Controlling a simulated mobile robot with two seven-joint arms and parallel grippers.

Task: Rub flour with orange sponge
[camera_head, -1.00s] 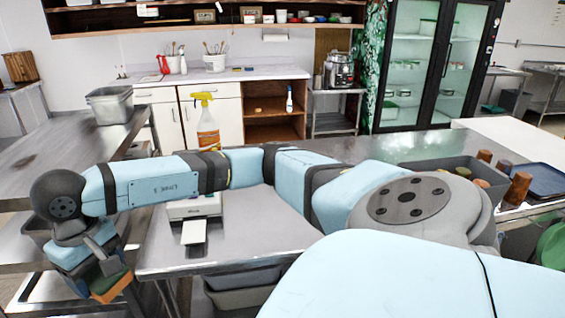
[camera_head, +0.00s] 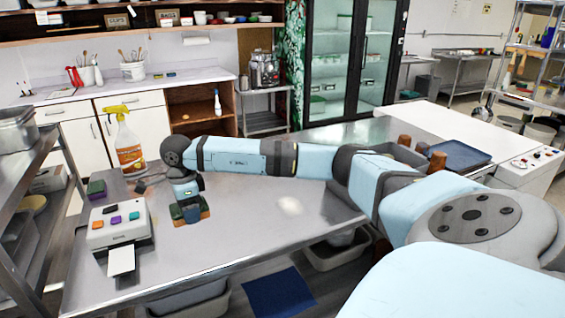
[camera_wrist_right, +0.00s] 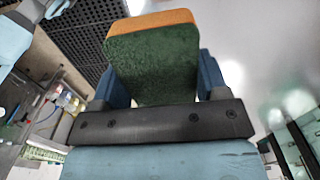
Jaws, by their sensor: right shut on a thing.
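The orange sponge (camera_head: 205,212), with a green scouring side, is held in my right gripper (camera_head: 189,207) over the left half of the steel table (camera_head: 250,235). In the right wrist view, the sponge's green face (camera_wrist_right: 152,65) fills the space between the blue fingers, with an orange edge (camera_wrist_right: 150,22) beyond. I cannot tell whether it touches the table. A pale, whitish patch that looks like the flour (camera_head: 290,205) lies on the table to the right of the sponge, apart from it. My left gripper is out of view.
A white device with coloured buttons (camera_head: 117,228) stands left of the sponge. A purple and green sponge (camera_head: 96,189) and an orange spray bottle (camera_head: 127,150) are behind it. A grey bin (camera_head: 398,153) and blue tray (camera_head: 455,155) are at right. The front middle tabletop is clear.

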